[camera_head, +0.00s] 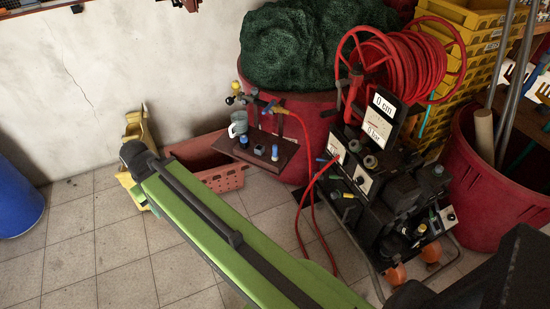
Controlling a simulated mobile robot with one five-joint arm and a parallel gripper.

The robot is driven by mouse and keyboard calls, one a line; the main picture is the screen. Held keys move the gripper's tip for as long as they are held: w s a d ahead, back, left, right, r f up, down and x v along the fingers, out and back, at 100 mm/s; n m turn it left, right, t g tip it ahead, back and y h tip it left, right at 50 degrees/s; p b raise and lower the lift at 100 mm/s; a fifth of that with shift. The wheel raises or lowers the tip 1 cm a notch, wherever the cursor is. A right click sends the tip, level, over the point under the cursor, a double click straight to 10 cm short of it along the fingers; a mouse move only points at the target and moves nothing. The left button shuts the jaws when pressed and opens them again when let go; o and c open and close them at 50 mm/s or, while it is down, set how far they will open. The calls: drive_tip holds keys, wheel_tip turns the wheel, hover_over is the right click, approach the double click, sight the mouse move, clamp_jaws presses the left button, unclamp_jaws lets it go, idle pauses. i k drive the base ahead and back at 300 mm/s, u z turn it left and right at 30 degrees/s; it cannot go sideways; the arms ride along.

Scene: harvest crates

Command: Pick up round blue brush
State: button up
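I cannot make out a round blue brush for certain. A small blue cylinder (275,153) stands on a small brown shelf (252,158) in front of the large red tub; it is too small to tell what it is. My green arm crosses the picture from the bottom right to a dark rounded end at centre left. No gripper fingers show, so I cannot see what my gripper holds or where it is.
A red hose reel (425,62) and a black machine with gauges (392,185) stand right of centre. A red tub (487,205) is at right, a blue barrel (15,200) at left. An orange crate (222,178) is partly behind my arm. Tiled floor (75,245) is clear at lower left.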

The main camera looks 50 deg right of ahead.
sight(275, 156)
drive_tip(key=z, duration=0.25)
drive_tip(key=i, duration=1)
drive_tip(key=u, duration=0.1)
